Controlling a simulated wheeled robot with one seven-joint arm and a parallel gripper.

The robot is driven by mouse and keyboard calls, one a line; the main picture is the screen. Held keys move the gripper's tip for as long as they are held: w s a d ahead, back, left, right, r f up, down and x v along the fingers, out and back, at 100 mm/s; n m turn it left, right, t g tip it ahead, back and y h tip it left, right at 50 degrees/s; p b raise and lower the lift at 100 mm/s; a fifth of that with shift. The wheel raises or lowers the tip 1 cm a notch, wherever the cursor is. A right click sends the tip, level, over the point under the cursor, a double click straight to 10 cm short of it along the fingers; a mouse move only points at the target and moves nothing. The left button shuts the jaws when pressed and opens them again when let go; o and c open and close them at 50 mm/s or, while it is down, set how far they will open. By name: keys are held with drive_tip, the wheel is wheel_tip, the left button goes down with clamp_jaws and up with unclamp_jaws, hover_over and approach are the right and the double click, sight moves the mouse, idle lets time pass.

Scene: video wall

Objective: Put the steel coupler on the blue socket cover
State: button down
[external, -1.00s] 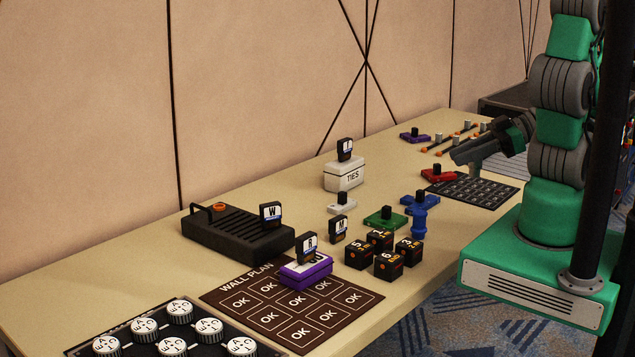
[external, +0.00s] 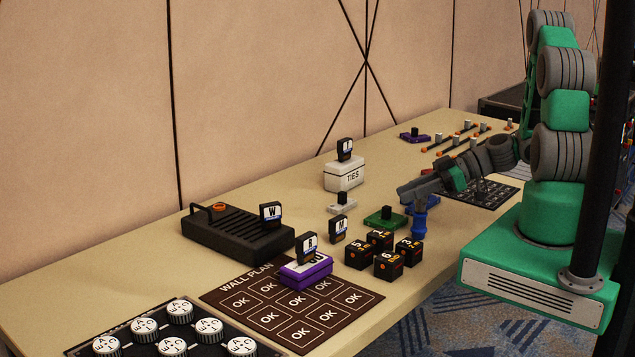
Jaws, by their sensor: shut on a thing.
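My gripper (external: 409,196) is over the blue pieces near the table's front edge, pointing left and slightly down. It is shut on the steel coupler, which is small and mostly hidden by the fingers and arm. The blue socket cover (external: 409,210) is a flat blue piece, largely hidden beneath and behind my gripper. A blue upright post (external: 420,224) stands just in front of it, under the gripper. I cannot tell whether the coupler touches the cover.
A green cover (external: 385,218) with a black knob lies left of the gripper, close by. Several black numbered cubes (external: 388,265) stand in front. A dark grid board (external: 497,193) lies to the right. A white TIES box (external: 344,174) stands behind.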

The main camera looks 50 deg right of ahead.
drive_tip(key=shift+f, duration=0.1)
drive_tip(key=shift+f+b, duration=0.15)
drive_tip(key=shift+b, duration=0.15)
drive_tip(key=c, duration=1.2)
unclamp_jaws()
